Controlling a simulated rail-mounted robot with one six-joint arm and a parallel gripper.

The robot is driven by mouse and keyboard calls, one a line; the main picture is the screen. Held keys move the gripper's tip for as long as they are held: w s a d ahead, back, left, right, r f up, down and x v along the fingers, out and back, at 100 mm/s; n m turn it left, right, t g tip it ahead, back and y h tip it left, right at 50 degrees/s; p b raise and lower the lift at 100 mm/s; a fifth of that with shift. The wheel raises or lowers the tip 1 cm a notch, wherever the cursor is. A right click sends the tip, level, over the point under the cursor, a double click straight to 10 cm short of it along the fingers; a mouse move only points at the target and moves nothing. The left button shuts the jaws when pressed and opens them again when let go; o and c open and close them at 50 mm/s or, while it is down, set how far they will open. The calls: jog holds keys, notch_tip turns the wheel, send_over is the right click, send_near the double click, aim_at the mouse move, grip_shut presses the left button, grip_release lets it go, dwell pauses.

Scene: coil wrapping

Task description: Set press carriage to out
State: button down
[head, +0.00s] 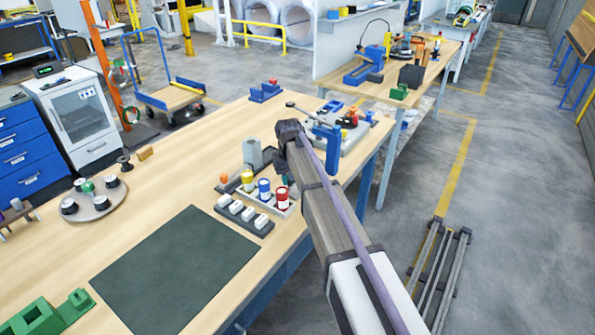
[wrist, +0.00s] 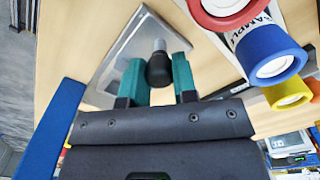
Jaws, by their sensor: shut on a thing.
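My gripper (wrist: 158,78) shows in the wrist view with two teal fingers, one on each side of a black knob (wrist: 159,72) on a short grey stem. The fingers are shut on this knob. A grey metal plate (wrist: 125,50) lies behind it. In the head view my gripper (head: 291,132) is over the right part of the wooden bench, beside a blue press (head: 329,137) on a grey base plate. The knob is hidden there by my arm. I cannot tell the carriage's exact position.
Red, blue and yellow spools (head: 264,186) stand in a tray just in front of my gripper. Small white blocks (head: 244,213) and a dark mat (head: 175,270) lie nearer. A lever rod (head: 312,112) runs behind my gripper.

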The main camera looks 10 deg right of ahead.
jog(key=c, duration=0.9)
grip_release()
jog(key=shift+s+a, duration=0.25)
notch_tip(320, 180, up, 11)
jog(key=p, duration=1.1)
jog(key=shift+f, duration=0.15)
jog(key=s+d, duration=0.3)
jog(key=s, duration=1.2)
jog(key=s+d+f+m+b, duration=0.1)
jog(key=s+d, duration=0.3)
jog(key=s, duration=1.1)
jog(key=shift+s+d+m, duration=0.2)
jog(key=shift+m, duration=0.1)
